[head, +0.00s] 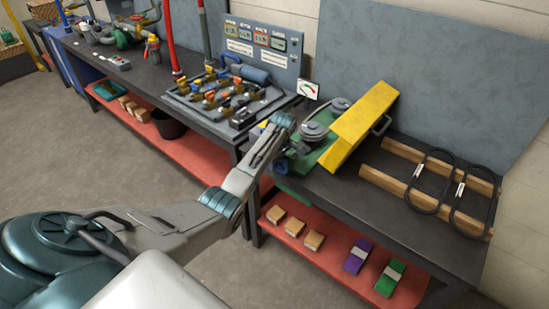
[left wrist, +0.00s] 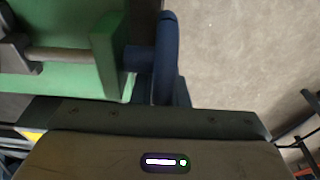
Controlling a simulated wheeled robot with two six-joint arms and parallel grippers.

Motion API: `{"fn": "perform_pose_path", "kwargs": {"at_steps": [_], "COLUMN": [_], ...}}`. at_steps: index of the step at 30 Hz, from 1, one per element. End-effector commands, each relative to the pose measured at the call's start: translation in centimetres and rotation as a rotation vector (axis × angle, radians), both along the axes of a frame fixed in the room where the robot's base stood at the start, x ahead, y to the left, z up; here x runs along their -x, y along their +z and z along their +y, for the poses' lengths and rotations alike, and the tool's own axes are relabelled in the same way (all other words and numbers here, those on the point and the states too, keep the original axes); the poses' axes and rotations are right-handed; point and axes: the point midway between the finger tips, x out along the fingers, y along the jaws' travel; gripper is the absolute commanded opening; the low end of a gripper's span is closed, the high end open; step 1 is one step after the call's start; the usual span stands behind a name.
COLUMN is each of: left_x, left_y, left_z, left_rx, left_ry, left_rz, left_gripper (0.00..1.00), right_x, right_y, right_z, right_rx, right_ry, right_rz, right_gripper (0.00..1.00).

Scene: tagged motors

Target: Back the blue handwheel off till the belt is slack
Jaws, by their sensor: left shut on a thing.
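The blue handwheel (left wrist: 166,58) shows edge-on in the left wrist view, on the end of a grey threaded rod (left wrist: 65,54) that runs through an upright green bracket (left wrist: 108,55). My left gripper (head: 281,128) is at the near left end of the green machine base (head: 313,157) and shut on the handwheel; its fingertips are hard to make out. Two grey pulleys (head: 316,132) sit on the base beside a tilted yellow guard (head: 362,122). The belt's tension cannot be told. My right gripper is not in view.
A small dial card (head: 308,89) stands behind the pulleys. Two black spare belts (head: 430,180) lie over wooden bars at right. A crowded valve board (head: 225,95) is close on the left. The lower red shelf (head: 330,262) holds several small boxes.

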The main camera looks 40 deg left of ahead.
Motion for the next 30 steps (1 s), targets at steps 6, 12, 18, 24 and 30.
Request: {"fn": "perform_pose_path", "kwargs": {"at_steps": [6, 12, 18, 24, 30], "left_x": [0.01, -0.01, -0.02, -0.02, -0.02], "left_y": [-0.17, -0.36, -0.49, -0.53, -0.53], "left_z": [0.08, 0.03, -0.02, -0.04, -0.04], "left_rx": [0.113, 0.168, 0.187, 0.187, 0.187], "left_ry": [0.002, 0.001, 0.001, 0.0, 0.0], "left_rz": [0.009, 0.013, 0.013, 0.014, 0.014], "left_gripper": [0.0, 0.0, 0.0, 0.0, 0.23], "right_x": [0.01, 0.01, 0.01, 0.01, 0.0], "right_y": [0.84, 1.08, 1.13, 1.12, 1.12], "right_z": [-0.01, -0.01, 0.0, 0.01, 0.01], "right_rx": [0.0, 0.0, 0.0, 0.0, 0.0], "right_ry": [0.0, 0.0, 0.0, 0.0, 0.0], "right_rz": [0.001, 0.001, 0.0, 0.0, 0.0], "right_gripper": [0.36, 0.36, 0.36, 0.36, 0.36]}}
